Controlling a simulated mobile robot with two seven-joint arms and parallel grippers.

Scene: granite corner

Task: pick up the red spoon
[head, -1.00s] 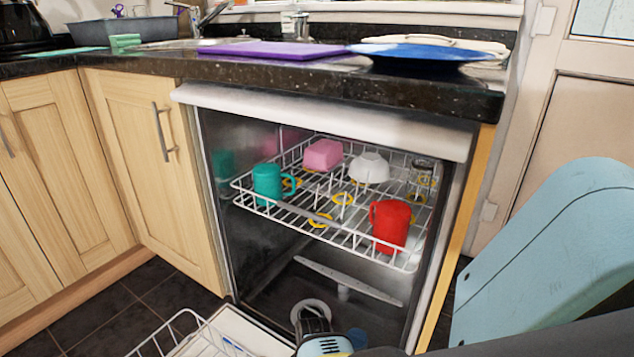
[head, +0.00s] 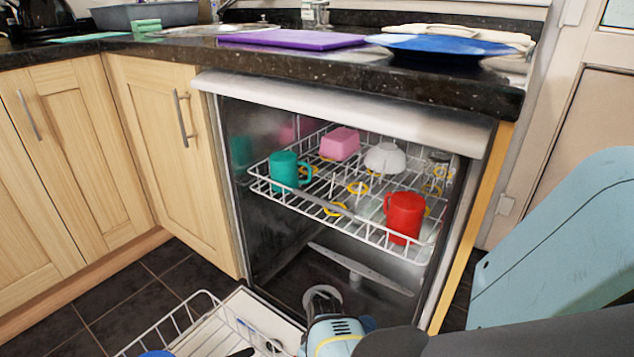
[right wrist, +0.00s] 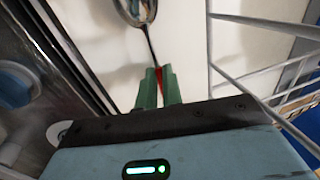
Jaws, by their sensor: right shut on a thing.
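In the right wrist view, my right gripper (right wrist: 159,88) has its two green fingertips close together, with a strip of red between them. That strip is the handle of the red spoon (right wrist: 160,76). The spoon's shiny metal bowl (right wrist: 136,10) and thin dark-looking neck extend toward the top of the picture, over a pale surface. Whether the spoon touches that surface I cannot tell. The rest of the handle is hidden by the gripper. In the head view my right arm is at the bottom middle, and its fingertips and the spoon cannot be made out. My left gripper is not in view.
An open dishwasher has an upper rack (head: 330,215) with a teal mug (head: 285,170), pink block-shaped item (head: 340,141), white bowl (head: 385,158) and red mug (head: 404,216). A lower rack (head: 180,318) extends at the bottom left. The counter (head: 300,58) overhangs above.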

